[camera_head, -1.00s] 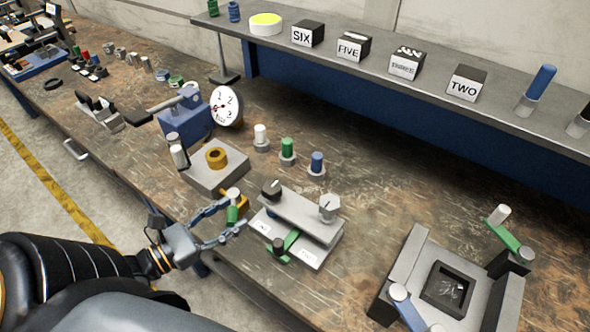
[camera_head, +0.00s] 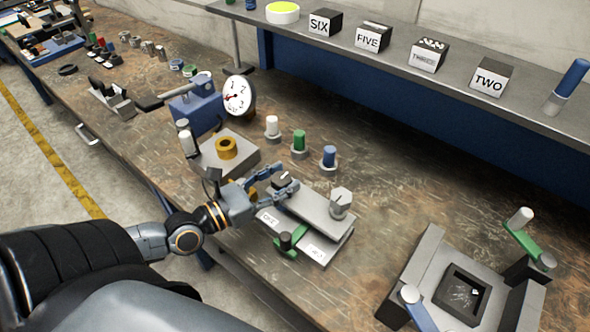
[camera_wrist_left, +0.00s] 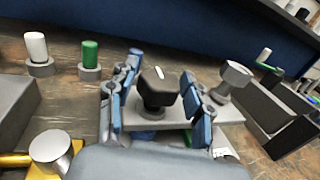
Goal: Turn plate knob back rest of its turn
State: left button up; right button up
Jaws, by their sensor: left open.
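A grey plate device (camera_head: 318,208) stands on the bench in the head view, with a dark knob (camera_head: 284,179) at its left end and a grey faceted knob (camera_head: 341,200) at its right end. I cannot tell from the frames which one is the plate knob. My left gripper (camera_head: 279,181) is open at the dark knob. In the left wrist view the dark knob (camera_wrist_left: 157,92), with a white mark on top, stands between the two spread fingers (camera_wrist_left: 158,104). Gaps show on both sides of it. My right gripper is out of view.
A green lever with a black knob (camera_head: 286,241) lies at the device's front, by white label plates. White, green (camera_head: 299,141) and blue pegs stand behind. A block with a brass ring (camera_head: 226,148) is left, a grey fixture (camera_head: 425,258) right. A shelf (camera_head: 390,50) runs behind.

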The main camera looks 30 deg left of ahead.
aim_at(290, 175)
pick_arm(q)
jog(key=shift+p+x, duration=0.4)
jog(key=shift+x, duration=1.7)
jog(key=shift+s, duration=0.1)
jog(key=shift+c, duration=0.2)
jog(key=shift+d, duration=0.1)
grip_shut()
